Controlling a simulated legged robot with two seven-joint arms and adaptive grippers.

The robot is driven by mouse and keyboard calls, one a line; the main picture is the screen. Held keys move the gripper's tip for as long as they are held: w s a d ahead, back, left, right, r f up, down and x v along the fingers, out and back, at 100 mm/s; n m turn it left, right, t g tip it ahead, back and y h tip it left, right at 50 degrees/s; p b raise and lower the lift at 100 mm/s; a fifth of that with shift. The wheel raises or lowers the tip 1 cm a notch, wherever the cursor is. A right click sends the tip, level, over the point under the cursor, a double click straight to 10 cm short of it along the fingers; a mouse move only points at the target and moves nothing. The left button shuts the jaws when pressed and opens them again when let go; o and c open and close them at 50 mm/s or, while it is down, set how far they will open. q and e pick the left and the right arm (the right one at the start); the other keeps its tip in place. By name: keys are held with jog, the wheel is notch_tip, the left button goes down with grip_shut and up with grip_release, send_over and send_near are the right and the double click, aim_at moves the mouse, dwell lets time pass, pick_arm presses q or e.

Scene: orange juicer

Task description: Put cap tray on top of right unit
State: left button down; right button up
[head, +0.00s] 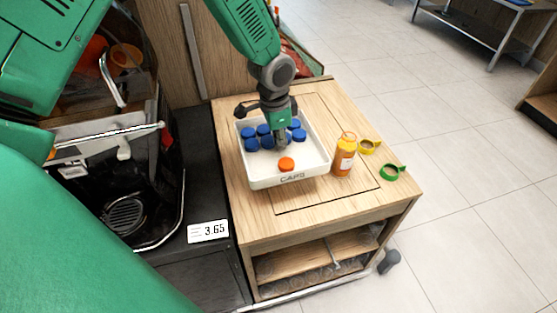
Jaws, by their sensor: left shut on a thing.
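The white cap tray (262,183), marked CAPS, is over the top of the wooden right unit (330,200), in its left part. I cannot tell whether its base touches the wood. Several blue caps (252,145) lie in its far part and one orange cap (286,164) near its front wall. My left gripper (281,128) comes down from above at the tray's far side and is shut on the tray, apparently at its far rim. The gripper hides part of that rim and some caps. My right gripper does not show.
An orange juice bottle (345,154) stands close to the tray's right side. A yellow ring-like piece (370,147) and a green one (392,172) lie further right. The unit's front right top is clear.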

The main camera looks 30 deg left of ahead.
aim_at(279, 157)
pick_arm(q)
notch_tip(279, 157, down, 6)
jog(key=shift+f+b, duration=0.1)
jog(key=shift+b, duration=0.2)
notch_tip(279, 157, down, 4)
jog(key=shift+a+r, duration=0.1)
jog(key=shift+r, duration=0.05)
jog(key=c, duration=1.7)
grip_release()
jog(key=shift+s, duration=0.1)
jog(key=shift+r, duration=0.1)
jog(key=r, duration=0.8)
jog(key=s+r, duration=0.1)
jog(key=r, duration=0.3)
jog(key=shift+a+p, duration=0.25)
jog(key=shift+p, duration=0.15)
jog(key=shift+f, duration=0.15)
